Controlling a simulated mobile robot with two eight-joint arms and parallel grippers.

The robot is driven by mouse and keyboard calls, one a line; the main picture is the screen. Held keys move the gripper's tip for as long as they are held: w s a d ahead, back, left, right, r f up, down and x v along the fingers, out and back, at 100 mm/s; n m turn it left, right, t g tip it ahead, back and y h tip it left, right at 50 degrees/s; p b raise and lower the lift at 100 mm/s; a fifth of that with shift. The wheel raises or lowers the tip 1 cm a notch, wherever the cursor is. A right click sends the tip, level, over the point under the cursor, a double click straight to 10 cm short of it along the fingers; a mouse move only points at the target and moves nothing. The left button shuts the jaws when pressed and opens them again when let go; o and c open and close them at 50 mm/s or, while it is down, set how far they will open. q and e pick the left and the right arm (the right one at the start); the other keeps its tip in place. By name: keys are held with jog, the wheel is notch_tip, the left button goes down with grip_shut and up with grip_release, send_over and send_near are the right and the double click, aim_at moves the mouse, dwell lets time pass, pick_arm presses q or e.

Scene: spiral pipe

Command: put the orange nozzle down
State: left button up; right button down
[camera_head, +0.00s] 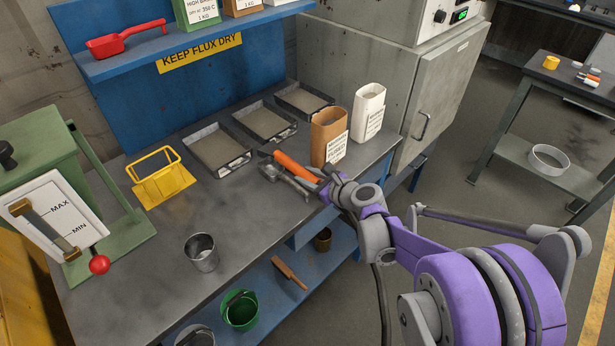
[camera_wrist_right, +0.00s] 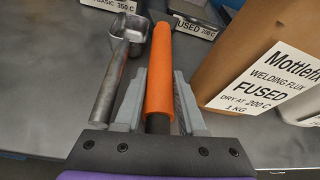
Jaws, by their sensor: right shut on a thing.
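The orange nozzle (camera_head: 296,166) is a straight orange tube over the workbench, in front of the brown flux bag. In the right wrist view the nozzle (camera_wrist_right: 158,62) runs forward from between the fingers, with a dark section at the near end. My right gripper (camera_head: 320,175) is shut on it; the fingers (camera_wrist_right: 159,100) flank the tube on both sides. I cannot tell whether the nozzle touches the bench. A metal scoop (camera_wrist_right: 124,30) lies just left of the nozzle, its handle close to the left finger. My left gripper is not in view.
On the workbench (camera_head: 125,270) stand a brown bag (camera_head: 328,135), a white bag (camera_head: 367,112), several grey trays (camera_head: 217,150), a yellow wire-backed holder (camera_head: 163,186) and a metal cup (camera_head: 201,253). A green box (camera_head: 40,165) stands at left.

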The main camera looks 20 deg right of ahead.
jog(key=shift+f, duration=0.1)
jog(key=c, duration=0.8)
grip_release()
jog(key=shift+o, duration=0.2)
